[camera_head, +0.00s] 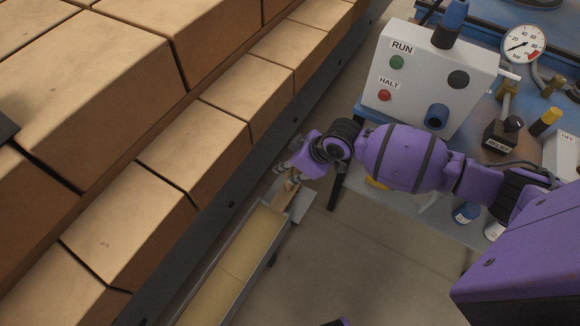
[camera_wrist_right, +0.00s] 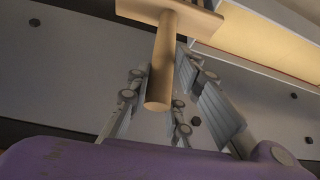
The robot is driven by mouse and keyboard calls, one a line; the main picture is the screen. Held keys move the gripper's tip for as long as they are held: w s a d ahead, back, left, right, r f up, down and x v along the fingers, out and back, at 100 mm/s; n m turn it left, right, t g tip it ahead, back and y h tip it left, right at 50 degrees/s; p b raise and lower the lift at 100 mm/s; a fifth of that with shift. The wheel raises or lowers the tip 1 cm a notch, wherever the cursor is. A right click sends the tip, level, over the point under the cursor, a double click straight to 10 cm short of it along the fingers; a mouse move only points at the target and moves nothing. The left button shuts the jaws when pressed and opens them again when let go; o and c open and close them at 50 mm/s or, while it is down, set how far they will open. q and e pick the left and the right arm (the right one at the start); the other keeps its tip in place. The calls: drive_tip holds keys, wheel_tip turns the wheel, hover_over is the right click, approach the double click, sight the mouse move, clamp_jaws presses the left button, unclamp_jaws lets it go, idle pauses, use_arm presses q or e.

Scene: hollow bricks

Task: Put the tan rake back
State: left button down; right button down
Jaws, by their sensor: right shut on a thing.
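The tan rake has a round handle and a flat crosswise head. In the right wrist view the handle (camera_wrist_right: 163,70) points down between the fingers of my right gripper (camera_wrist_right: 175,105), and the head (camera_wrist_right: 190,14) is at the top. In the head view my right gripper (camera_head: 289,182) is shut on the rake (camera_head: 281,197), just above the far end of a long narrow trough (camera_head: 266,250). The fingers partly hide the rake there. Whether the rake touches anything below is not clear.
Rows of tan bricks (camera_head: 195,150) fill the left, bordered by a dark rail (camera_head: 225,215). A white control box (camera_head: 425,80) with RUN and HALT buttons stands on a blue bench at the right, behind my right arm. Grey floor lies open below the arm.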

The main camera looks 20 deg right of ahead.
drive_tip(key=shift+f, duration=0.45)
drive_tip(key=c, duration=1.6)
unclamp_jaws()
drive_tip(key=shift+o, duration=0.2)
drive_tip(key=shift+r, duration=0.35)
drive_tip(key=p+v, duration=0.3)
drive_tip(key=v, duration=0.9)
drive_tip(key=shift+r, duration=0.25)
